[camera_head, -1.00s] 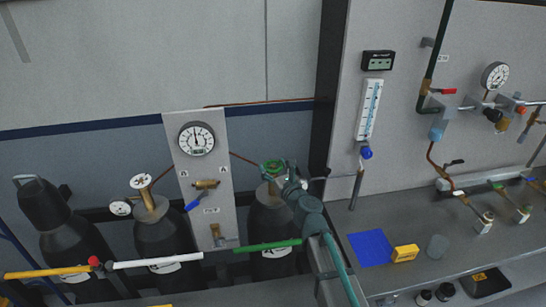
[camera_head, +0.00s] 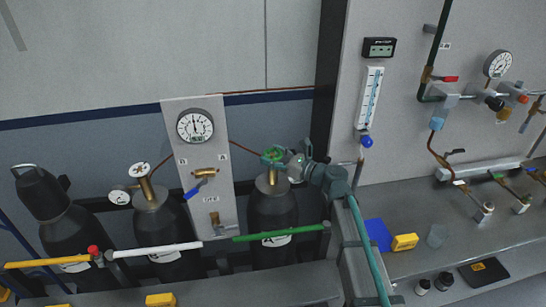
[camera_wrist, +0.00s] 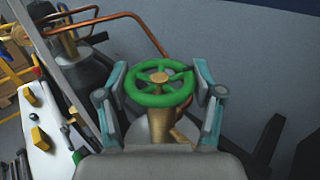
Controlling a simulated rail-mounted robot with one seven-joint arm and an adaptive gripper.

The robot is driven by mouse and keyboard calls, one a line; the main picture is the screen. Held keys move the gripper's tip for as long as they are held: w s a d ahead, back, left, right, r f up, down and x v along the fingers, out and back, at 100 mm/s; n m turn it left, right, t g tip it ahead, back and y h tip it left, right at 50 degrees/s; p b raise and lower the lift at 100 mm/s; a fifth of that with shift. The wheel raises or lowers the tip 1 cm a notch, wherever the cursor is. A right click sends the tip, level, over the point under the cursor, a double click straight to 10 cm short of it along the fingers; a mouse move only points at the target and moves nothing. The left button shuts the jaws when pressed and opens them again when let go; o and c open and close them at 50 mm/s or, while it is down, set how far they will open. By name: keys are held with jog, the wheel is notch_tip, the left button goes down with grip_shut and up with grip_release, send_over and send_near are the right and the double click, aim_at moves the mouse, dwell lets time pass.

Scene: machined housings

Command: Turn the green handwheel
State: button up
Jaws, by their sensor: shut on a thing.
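The green handwheel (camera_head: 272,155) sits on top of the right-hand dark gas cylinder (camera_head: 272,212), on a brass valve. In the wrist view the handwheel (camera_wrist: 150,100) shows as a full green ring with spokes and a brass hub. My gripper (camera_head: 284,158) reaches it from the right. In the wrist view my gripper (camera_wrist: 160,84) has one teal-and-grey finger on each side of the wheel, shut on its rim. In the head view the fingers partly cover the wheel's right side.
A panel with a round gauge (camera_head: 195,126) and a blue-handled valve (camera_head: 197,188) stands left of the wheel. A green rail (camera_head: 278,233) crosses in front. A copper pipe (camera_wrist: 146,38) runs close behind.

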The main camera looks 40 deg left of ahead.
jog(key=shift+r, duration=0.1)
jog(key=o, duration=1.2)
jog(key=shift+c, duration=0.2)
jog(key=d, duration=1.2)
jog(key=shift+w, duration=0.4)
